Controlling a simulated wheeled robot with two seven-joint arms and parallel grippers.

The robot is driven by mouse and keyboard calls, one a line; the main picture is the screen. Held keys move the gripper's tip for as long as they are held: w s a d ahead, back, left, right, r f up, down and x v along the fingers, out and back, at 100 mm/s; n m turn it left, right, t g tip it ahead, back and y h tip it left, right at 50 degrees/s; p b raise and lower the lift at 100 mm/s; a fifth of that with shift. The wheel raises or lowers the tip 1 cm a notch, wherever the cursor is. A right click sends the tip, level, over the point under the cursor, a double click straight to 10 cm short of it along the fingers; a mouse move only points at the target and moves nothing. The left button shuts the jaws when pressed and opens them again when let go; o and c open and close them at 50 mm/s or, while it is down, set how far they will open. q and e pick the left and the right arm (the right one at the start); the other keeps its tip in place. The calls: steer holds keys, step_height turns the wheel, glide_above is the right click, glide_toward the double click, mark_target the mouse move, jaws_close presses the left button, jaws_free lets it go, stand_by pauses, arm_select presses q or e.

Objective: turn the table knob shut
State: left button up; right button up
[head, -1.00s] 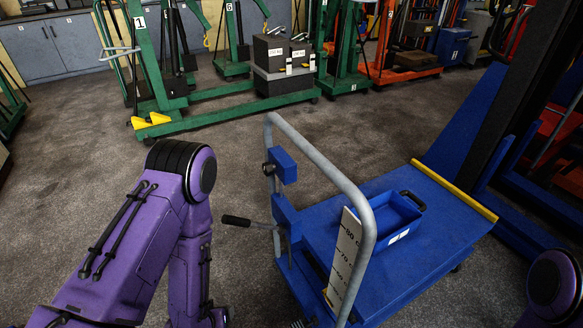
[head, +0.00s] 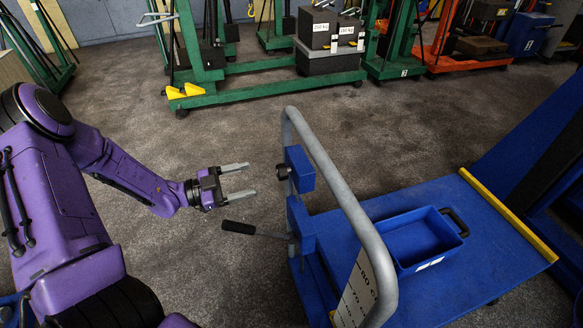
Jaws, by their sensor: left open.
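The table knob (head: 283,172) is a small dark round knob on the left face of the upper blue block (head: 301,170), beside the grey handle frame of the blue lift table. My left gripper (head: 243,181) is open and empty, with its two grey fingers pointing right toward the knob and a gap between them and it. A lever with a black grip (head: 238,227) sticks out left from the lower blue block (head: 301,226), just below the gripper. My right gripper is not in view.
The blue lift table (head: 440,270) has a grey bent-tube handle (head: 345,200), a height scale (head: 360,295), a blue tray (head: 420,240) and a yellow edge strip (head: 508,214). Green trolley jacks with weights (head: 330,28) stand behind. Carpet left of the handle is clear.

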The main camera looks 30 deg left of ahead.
mark_target(277, 174)
arm_select(q)
steer(key=shift+h, duration=0.3)
steer(key=d, duration=0.1)
steer(key=w+d, duration=0.1)
steer(key=w+d+r, duration=0.1)
steer(key=shift+d, duration=0.2)
steer(key=x, duration=0.3)
steer(key=f+x, duration=0.1)
steer(key=x, duration=0.1)
steer(key=shift+w+a+b, duration=0.15)
steer(key=shift+w+b, duration=0.2)
steer(key=shift+w+r, duration=0.15)
steer(key=shift+w, duration=0.05)
steer(key=shift+s+d+r, duration=0.15)
steer(key=shift+d, duration=0.1)
steer(key=c, duration=1.1)
